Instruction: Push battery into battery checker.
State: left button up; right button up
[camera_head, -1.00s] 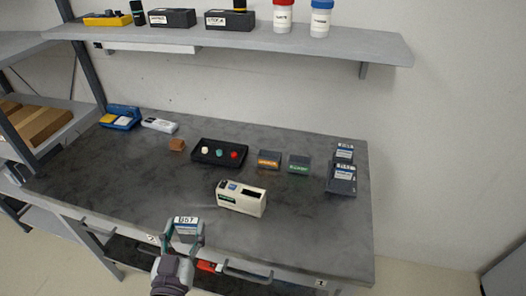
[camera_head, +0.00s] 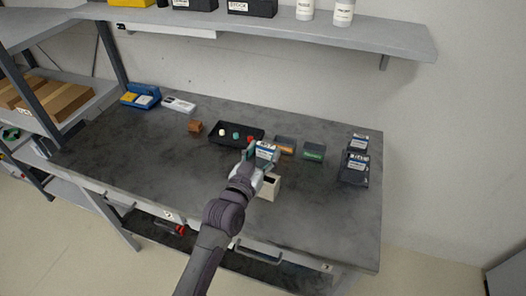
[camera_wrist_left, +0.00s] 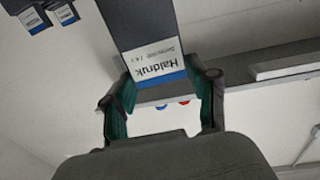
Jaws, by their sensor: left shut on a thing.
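The battery (camera_head: 266,151), a dark block with a white and blue label, is held between the fingers of my left gripper (camera_head: 259,164). In the left wrist view the battery (camera_wrist_left: 145,25) shows its label end between the green-padded fingers (camera_wrist_left: 162,98). The battery checker (camera_head: 272,190), a cream box on the table, is mostly hidden behind my left gripper. The gripper and battery appear over or just beside it; I cannot tell whether they touch it. My right gripper is not in view.
The dark table (camera_head: 140,160) holds a black tray with coloured knobs (camera_head: 222,138), a brown block (camera_head: 195,127), a green-labelled box (camera_head: 313,151) and dark batteries (camera_head: 354,168) at right. A shelf (camera_head: 330,32) runs above. The table's left half is largely clear.

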aim_at(265, 163)
pick_arm(q)
notch_tip(265, 163, down, 3)
jog(key=shift+f+b, duration=0.1)
jog(key=shift+b, duration=1.15)
jog(key=shift+r+p, duration=0.35)
jog(key=shift+f, duration=0.4)
jog(key=shift+p, duration=0.5)
jog(key=shift+f+b, duration=0.75)
jog(key=shift+f, duration=0.2)
jog(key=shift+f+b, duration=0.8)
jog(key=shift+f, duration=0.35)
jog(key=shift+s+f+b, duration=0.1)
jog(key=shift+f+b, duration=0.45)
jog(key=shift+f, duration=0.3)
